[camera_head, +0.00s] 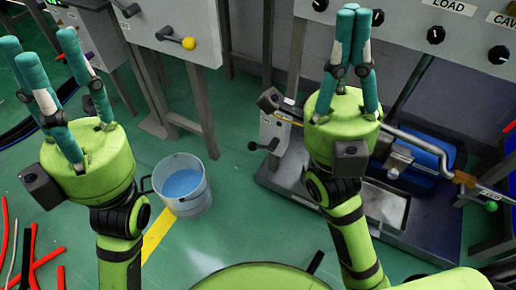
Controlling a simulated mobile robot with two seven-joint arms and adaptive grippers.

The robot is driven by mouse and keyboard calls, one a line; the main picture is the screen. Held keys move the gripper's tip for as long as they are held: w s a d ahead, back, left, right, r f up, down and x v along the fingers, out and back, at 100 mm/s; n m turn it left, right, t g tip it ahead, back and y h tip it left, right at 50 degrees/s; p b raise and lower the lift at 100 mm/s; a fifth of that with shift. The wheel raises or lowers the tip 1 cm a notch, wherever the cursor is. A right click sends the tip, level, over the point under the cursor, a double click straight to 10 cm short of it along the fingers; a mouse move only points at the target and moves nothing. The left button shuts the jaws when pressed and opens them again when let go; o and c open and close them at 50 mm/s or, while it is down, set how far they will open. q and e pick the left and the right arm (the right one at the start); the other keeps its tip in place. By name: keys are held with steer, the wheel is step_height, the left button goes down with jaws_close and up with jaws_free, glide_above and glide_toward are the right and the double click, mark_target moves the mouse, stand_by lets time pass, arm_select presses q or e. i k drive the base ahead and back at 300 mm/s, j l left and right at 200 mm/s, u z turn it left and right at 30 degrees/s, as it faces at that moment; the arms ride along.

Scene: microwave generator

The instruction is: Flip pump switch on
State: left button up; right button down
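A small grey box with a black-knobbed lever (266,144) stands on the left end of the pump unit (274,175), in the middle of the head view. It looks like the pump switch, but I see no readable label on it. My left gripper (38,48) is at the far left, open and empty, with its teal fingers spread apart. My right gripper (352,16) is right of the lever and apart from it. Its fingers are together, with nothing visible between them, and it hides part of the pump unit and the panel behind.
A metal bucket of blue liquid (182,186) stands on the green floor left of the pump. A panel with a yellow-knobbed lever (188,43) is behind it. A control panel with black dials (436,35) is upper right. A pipe (425,152) runs across the pump unit.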

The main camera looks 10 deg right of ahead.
mark_target(253, 146)
steer(key=i+j+z, duration=0.15)
steer(key=j+z, duration=0.25)
steer(key=j, duration=0.85)
steer(key=j+z, duration=0.4)
steer(key=j, duration=0.8)
